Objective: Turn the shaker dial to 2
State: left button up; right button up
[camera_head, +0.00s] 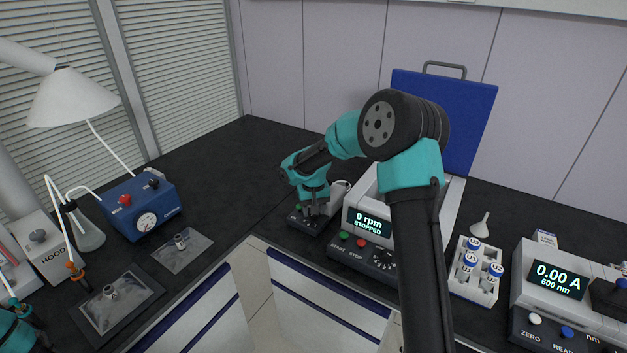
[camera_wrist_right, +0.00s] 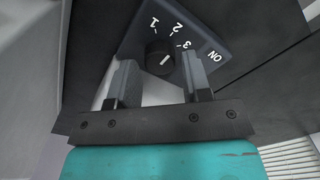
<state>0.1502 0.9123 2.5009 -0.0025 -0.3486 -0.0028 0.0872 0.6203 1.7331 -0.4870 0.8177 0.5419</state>
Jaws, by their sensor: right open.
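The shaker is a small black box (camera_head: 300,222), low on the bench under my right gripper in the head view. In the right wrist view its dark panel (camera_wrist_right: 207,42) carries the labels 1, 2, 3 and ON. The black round dial (camera_wrist_right: 157,54) has a white line slanting to the upper right, roughly toward the 2 and 3 side; the exact setting is hard to tell. My right gripper (camera_wrist_right: 160,62) is open, with one finger on each side of the dial. Contact cannot be told. My left gripper (camera_head: 30,318) shows only partly at the lower left corner.
A grey device (camera_head: 368,225) reading 0 rpm STOPPED stands right beside the shaker. A white rack (camera_head: 478,291) of capped vials and a meter reading 0.00 A (camera_head: 552,283) are farther right. A blue gauge box (camera_head: 140,207) is left. The dark bench (camera_head: 230,170) behind is clear.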

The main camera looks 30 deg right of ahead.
notch_tip(320, 180, up, 16)
dwell(0.5)
jog(key=shift+f, duration=0.2)
